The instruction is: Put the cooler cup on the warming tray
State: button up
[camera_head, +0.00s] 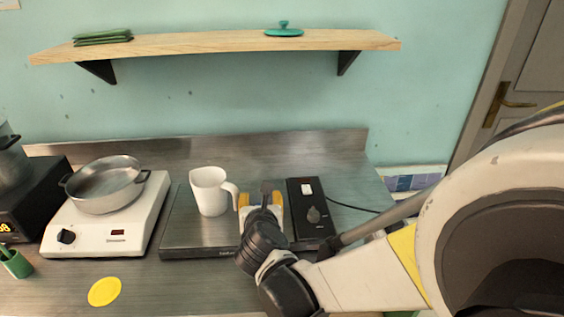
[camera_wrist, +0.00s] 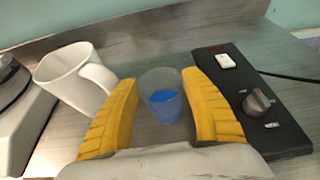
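A small clear cup with blue contents (camera_wrist: 162,100) stands upright between my fingertips in the wrist view. In the head view it is hidden by my gripper. My gripper (camera_head: 260,200) is open around this cup, with yellow fingers close on both sides; whether they touch it is unclear. The fingers also show in the wrist view (camera_wrist: 162,105). A white mug (camera_head: 210,195) stands left of my gripper, and it also shows in the wrist view (camera_wrist: 72,80). The mug stands on the flat metal warming tray (camera_head: 185,237), which has a black control panel (camera_head: 302,222) on its right.
A white hot plate (camera_head: 80,228) with a metal pan (camera_head: 103,186) stands at the left. A yellow disc (camera_head: 104,291) lies in front. A green cup (camera_head: 17,263) stands at the far left. A wooden shelf (camera_head: 200,43) runs above. A cable leaves the panel's right side.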

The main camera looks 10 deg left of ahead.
jog(key=shift+r, duration=0.1)
jog(key=shift+s+r, duration=0.2)
jog(key=p+v, duration=0.5)
jog(key=v, duration=0.6)
jog(key=d+r+m+g+h, duration=0.2)
jog(key=d+m+g+h, duration=0.1)
jog(key=d+m, duration=1.45)
jog(key=s+d+m+g, duration=0.1)
jog(key=s+d+m, duration=0.4)
jog(key=m, duration=0.5)
jog(key=s+d+r+m+g, duration=0.1)
jog(key=s+d+m+g, duration=0.1)
jog(key=s+d+m, duration=0.3)
jog(key=d+m, duration=0.3)
jog(key=m, duration=0.3)
jog(key=shift+d, duration=0.25)
